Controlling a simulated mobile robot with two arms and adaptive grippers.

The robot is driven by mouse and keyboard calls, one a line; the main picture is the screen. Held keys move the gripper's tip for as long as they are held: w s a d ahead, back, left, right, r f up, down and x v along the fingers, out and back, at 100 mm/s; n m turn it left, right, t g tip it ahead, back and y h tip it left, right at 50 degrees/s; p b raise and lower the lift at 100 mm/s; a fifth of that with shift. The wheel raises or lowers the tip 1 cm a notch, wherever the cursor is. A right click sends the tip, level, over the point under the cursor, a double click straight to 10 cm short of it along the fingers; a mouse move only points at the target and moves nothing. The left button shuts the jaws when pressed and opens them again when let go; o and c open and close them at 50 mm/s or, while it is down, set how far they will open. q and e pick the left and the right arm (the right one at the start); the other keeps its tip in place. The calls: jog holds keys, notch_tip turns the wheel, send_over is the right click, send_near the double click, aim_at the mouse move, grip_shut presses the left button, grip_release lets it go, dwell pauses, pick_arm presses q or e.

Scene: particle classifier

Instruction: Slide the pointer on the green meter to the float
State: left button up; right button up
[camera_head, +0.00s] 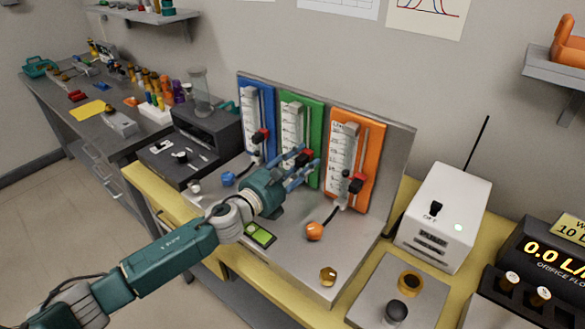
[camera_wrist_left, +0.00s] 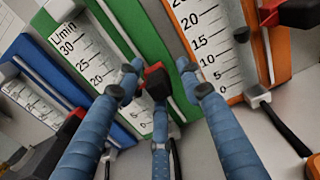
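The green meter (camera_head: 312,115) is the middle panel of three on the grey stand; its white scale (camera_wrist_left: 96,55) shows in the left wrist view. Its red pointer (camera_head: 308,152) sits low on the panel. In the left wrist view the pointer (camera_wrist_left: 155,80) lies between my left gripper's spread blue fingers. My left gripper (camera_head: 298,168) is open in front of the green meter's lower part; I cannot tell whether a finger touches the pointer. I cannot make out the green meter's float; the fingers cover part of the scale. My right gripper is not in view.
The blue meter (camera_head: 268,105) stands left of the green one, the orange meter (camera_head: 372,150) right. A blue knob (camera_head: 228,179) and an orange knob (camera_head: 315,231) are on the stand's base. A white box (camera_head: 446,215) with an antenna stands to the right.

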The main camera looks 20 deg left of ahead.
pick_arm(q)
jog(key=v, duration=1.1)
jog(key=shift+s, duration=0.35)
